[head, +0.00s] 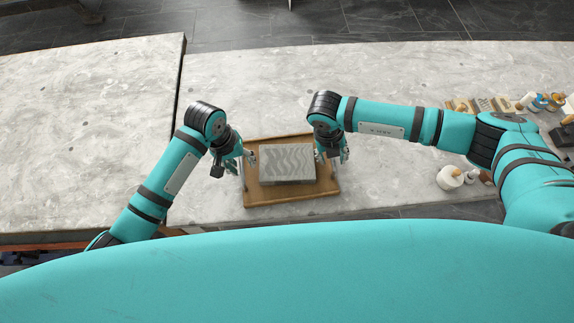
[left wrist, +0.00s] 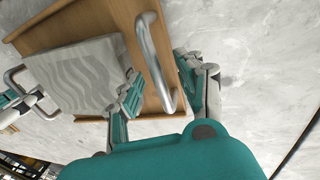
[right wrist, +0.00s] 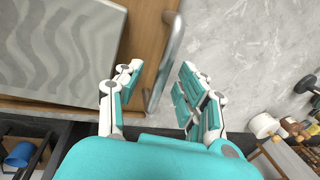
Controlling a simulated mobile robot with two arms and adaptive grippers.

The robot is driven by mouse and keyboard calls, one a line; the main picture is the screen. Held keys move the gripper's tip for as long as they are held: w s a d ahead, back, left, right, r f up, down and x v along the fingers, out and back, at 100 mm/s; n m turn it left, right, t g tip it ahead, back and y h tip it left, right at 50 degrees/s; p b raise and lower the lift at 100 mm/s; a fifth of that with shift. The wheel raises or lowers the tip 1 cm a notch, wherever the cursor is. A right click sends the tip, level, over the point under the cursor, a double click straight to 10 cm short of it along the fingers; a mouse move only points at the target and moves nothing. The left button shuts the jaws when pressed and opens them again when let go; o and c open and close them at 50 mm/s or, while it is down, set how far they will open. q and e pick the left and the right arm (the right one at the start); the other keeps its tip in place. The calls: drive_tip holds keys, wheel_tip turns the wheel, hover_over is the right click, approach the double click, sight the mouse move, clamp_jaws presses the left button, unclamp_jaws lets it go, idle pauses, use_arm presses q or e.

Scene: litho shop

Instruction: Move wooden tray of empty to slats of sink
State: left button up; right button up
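A wooden tray (head: 292,198) with a metal handle at each end lies on the pale stone worktop. A grey slab with a wavy pattern (head: 287,162) rests in it. My left gripper (head: 241,161) is at the tray's left handle; in the left wrist view its fingers (left wrist: 160,88) are apart, with the handle (left wrist: 150,55) between them. My right gripper (head: 332,157) is at the right handle; in the right wrist view its fingers (right wrist: 160,90) are spread on both sides of the handle (right wrist: 170,60). I cannot make out the sink or its slats.
A white round pot (head: 449,177) and small items stand on the worktop to the right. Bottles and tools (head: 535,101) lie further right. A dark seam divides the worktop left of the tray. The worktop behind the tray is clear.

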use_arm(q)
drive_tip(key=shift+f, duration=0.2)
use_arm(e)
drive_tip(key=shift+f, duration=0.15)
use_arm(q)
clamp_jaws()
use_arm(e)
clamp_jaws()
